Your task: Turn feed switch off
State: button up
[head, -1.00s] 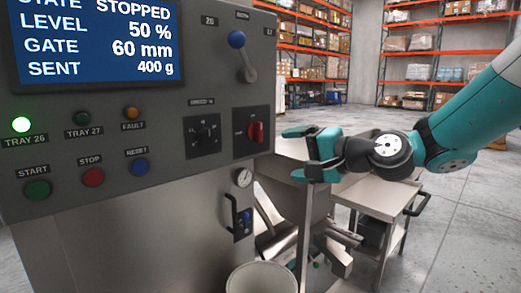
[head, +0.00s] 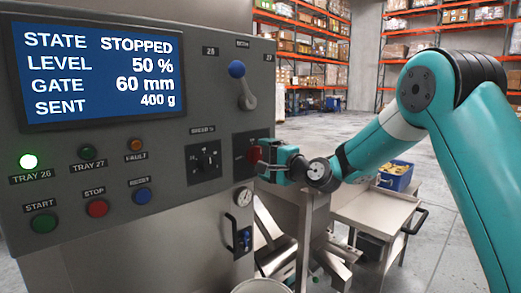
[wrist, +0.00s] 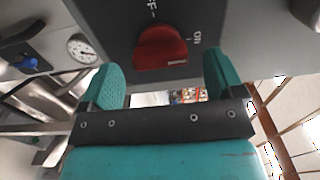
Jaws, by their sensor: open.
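The feed switch is a red rotary knob (wrist: 160,47) on a dark plate on the grey control panel (head: 120,150). In the wrist view its labels read ON at the right and a partly cut-off OFF at the top. The knob's white mark is at its lower right, near the ON side. In the head view the red knob (head: 253,155) is partly hidden by my gripper. My gripper (wrist: 165,85) is open, with its teal fingers to the left and right of the knob, slightly short of it. I cannot tell any contact.
The screen (head: 100,70) reads STOPPED. A blue-knobbed lever (head: 240,78) stands above the switch, a black dial (head: 206,160) to its left. Start, stop and reset buttons (head: 97,208) sit lower left. A gauge (wrist: 82,47) is nearby. A cart with a blue crate (head: 396,178) stands behind my arm.

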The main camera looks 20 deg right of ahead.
jog(key=shift+x, duration=1.2)
jog(key=c, duration=0.9)
